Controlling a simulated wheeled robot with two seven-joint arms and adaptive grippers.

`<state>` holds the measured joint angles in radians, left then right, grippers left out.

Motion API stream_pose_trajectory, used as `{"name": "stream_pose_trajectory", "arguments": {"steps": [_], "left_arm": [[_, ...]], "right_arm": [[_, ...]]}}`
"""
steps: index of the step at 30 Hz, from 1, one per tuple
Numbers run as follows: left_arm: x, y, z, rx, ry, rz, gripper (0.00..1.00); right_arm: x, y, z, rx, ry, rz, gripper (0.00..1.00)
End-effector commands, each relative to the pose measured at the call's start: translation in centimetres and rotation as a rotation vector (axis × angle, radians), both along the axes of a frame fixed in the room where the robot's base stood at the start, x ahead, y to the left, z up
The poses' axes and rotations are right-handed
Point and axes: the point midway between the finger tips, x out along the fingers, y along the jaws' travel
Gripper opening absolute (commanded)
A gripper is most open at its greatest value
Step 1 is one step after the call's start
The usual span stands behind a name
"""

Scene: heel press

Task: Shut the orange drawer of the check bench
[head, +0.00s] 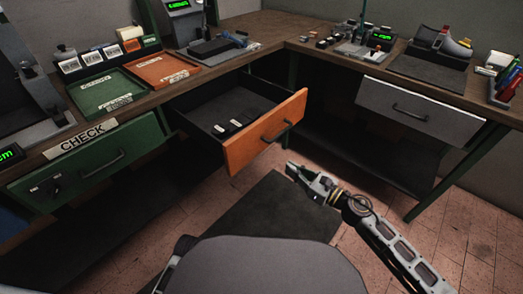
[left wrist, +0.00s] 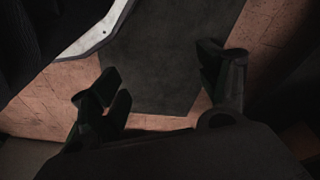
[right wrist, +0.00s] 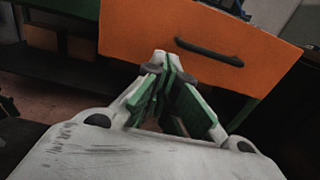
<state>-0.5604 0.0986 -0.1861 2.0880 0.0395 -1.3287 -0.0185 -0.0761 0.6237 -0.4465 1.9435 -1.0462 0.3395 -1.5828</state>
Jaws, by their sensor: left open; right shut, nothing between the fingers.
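The orange drawer (head: 265,132) of the check bench is pulled well out, with its dark inside and a few small dark items with pale labels showing. Its front and dark handle also fill the top of the right wrist view (right wrist: 172,28). My right gripper (head: 291,167) is shut and empty, in front of the drawer and a little to the right of its lower edge. In the right wrist view its fingertips (right wrist: 161,56) overlap the drawer's lower front; I cannot tell if they touch. My left gripper (left wrist: 161,82) is open and empty above the floor.
The green drawer (head: 90,160) under the CHECK label looks shut. A grey drawer (head: 418,106) sits under the right bench. Green and orange trays (head: 110,91) stand on the bench top. The floor (head: 350,185) before the orange drawer is clear, with a dark mat (head: 262,225).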

Motion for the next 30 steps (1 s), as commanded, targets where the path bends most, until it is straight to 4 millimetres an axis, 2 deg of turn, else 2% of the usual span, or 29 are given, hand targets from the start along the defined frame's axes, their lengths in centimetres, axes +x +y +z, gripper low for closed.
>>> {"name": "stream_pose_trajectory", "arguments": {"steps": [11, 30], "left_arm": [[0.0, 0.1, -0.1, 0.003, 0.003, 0.000, 0.75], [-0.2, 0.2, -0.6, 0.007, 0.011, 0.000, 0.75]], "right_arm": [[1.0, 1.2, 0.1, 0.002, 0.001, 0.000, 0.00], [4.2, 5.3, 0.1, 0.001, 0.000, -0.001, 0.00]]}}
